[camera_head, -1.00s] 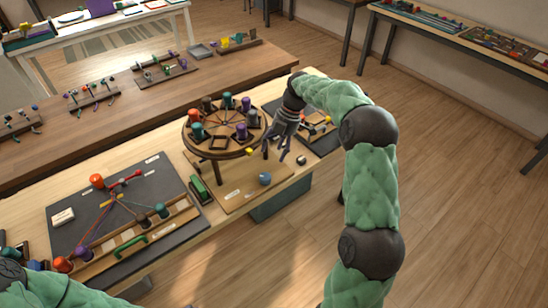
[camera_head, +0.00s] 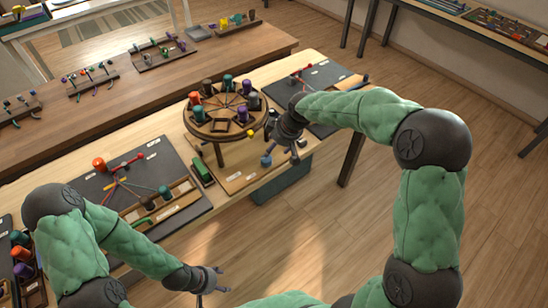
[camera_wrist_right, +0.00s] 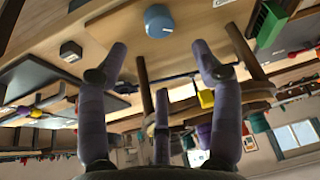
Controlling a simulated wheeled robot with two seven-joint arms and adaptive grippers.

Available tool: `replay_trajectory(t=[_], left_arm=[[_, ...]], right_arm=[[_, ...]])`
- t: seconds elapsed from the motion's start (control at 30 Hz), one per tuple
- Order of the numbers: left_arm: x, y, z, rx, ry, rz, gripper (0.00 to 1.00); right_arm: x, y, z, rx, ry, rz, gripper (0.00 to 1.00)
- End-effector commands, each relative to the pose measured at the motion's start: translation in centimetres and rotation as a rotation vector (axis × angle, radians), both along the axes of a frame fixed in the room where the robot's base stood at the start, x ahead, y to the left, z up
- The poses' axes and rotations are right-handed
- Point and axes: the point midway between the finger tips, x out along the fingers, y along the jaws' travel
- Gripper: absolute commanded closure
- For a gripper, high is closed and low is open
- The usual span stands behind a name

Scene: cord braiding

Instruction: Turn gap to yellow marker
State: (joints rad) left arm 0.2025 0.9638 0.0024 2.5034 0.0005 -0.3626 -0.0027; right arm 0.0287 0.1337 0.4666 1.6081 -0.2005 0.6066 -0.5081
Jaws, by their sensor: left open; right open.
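The round wooden braiding disk (camera_head: 190,127) stands on legs above a wooden base board. Several coloured bobbins sit around its rim, including an orange one (camera_head: 195,98) and a purple one (camera_head: 243,116). An empty square slot (camera_head: 220,127) shows at the front of the rim. The small yellow marker (camera_head: 250,134) is at the disk's front right; a yellow piece also shows in the right wrist view (camera_wrist_right: 205,98). My right gripper (camera_head: 287,152) is open and empty, right of the disk and marker. My left gripper (camera_head: 216,281) is open and empty, low in front of the table.
A blue knob (camera_head: 266,161) is on the base board below the disk, close to my right gripper. A green block (camera_head: 202,172) lies left of it. Dark boards with cords and pegs flank the disk (camera_head: 100,190).

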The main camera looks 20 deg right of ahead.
Motion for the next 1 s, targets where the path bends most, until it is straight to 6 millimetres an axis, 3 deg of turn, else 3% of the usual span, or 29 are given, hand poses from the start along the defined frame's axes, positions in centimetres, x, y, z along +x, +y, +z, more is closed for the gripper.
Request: replay_trajectory(t=[0.4,0.6,1.0], left_arm=[[0.0,0.0,-2.1,0.0,0.0,0.0,0.4],[0.0,0.0,-2.8,0.0,0.0,0.0,0.4],[0.0,0.0,-3.0,0.0,0.0,0.0,0.4]], right_arm=[[2.1,1.3,-6.5,-0.001,0.004,0.003,0.34],[2.9,1.9,-8.8,0.0,0.003,0.002,0.34],[3.4,2.1,-9.6,-0.001,0.001,0.001,0.34]])
